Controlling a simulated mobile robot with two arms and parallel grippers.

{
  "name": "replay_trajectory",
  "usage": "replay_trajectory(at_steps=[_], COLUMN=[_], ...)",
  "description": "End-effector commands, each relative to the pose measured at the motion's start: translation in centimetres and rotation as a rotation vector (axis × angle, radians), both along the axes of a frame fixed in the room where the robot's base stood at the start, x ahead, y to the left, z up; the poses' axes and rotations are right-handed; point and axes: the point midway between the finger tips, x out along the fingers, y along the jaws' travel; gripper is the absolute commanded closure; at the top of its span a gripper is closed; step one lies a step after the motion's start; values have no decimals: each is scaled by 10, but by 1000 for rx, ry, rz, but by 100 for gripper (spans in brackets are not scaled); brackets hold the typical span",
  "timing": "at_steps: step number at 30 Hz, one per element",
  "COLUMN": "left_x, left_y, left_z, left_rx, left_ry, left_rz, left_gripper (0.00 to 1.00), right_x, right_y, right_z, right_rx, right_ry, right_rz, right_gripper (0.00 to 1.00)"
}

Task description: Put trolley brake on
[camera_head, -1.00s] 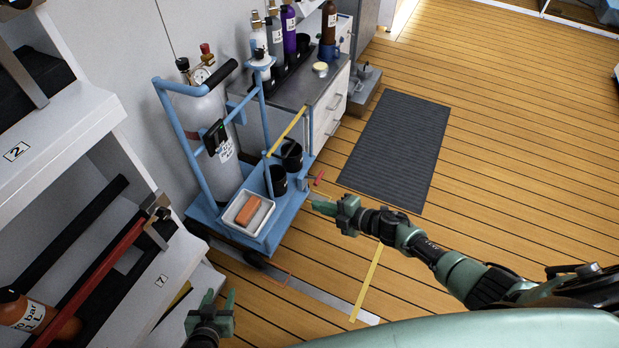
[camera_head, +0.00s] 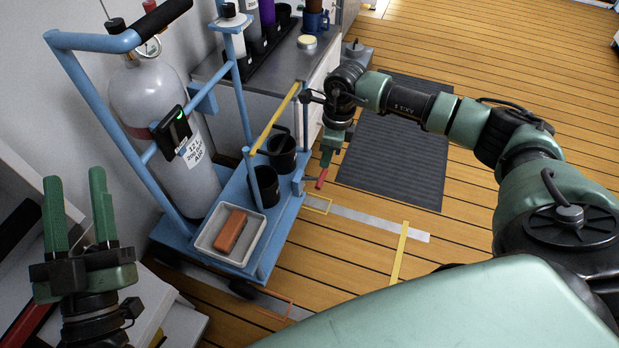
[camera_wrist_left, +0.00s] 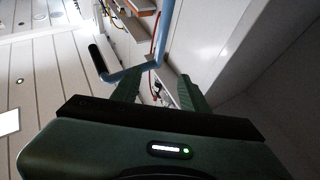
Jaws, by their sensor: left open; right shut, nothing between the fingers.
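The blue trolley (camera_head: 281,222) stands against the wall at left centre, carrying a grey gas cylinder (camera_head: 155,95). Its brake lever has a red end (camera_head: 321,182) sticking out at the right side of the base. My right gripper (camera_head: 326,160) is shut and empty, pointing down just above the red end; whether it touches cannot be told. My left gripper (camera_head: 75,177) is open and empty, pointing up to the left of the trolley. The black-gripped handle (camera_head: 163,17) of the trolley also shows beyond the left fingers in the left wrist view (camera_wrist_left: 97,60).
A white tray with an orange block (camera_head: 231,230) and black cups (camera_head: 265,188) stand on the trolley base. A grey cabinet (camera_head: 315,75) is behind it. A dark mat (camera_head: 400,165) lies on the wooden floor to the right. White shelving is at the lower left.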

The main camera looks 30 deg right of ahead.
Motion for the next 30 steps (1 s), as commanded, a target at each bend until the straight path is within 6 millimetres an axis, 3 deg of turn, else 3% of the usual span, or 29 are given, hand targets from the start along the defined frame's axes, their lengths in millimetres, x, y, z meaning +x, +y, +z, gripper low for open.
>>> replay_trajectory(at_steps=[4, 17, 30], left_x=[-6, -7, -46], left_y=[1, 1, 5], left_z=[7, 11, 53], left_rx=[-7, -13, -102], left_ry=[-25, -47, -349], left_rz=[-1, -2, -18], left_gripper=[56, 56, 56], right_x=[0, 0, 1], right_y=[-10, -9, -8], right_z=[0, -1, -19], right_rx=[-42, -40, -40], right_ry=[-6, -5, -5], right_rz=[15, 14, 13], right_gripper=[100, 100, 100])
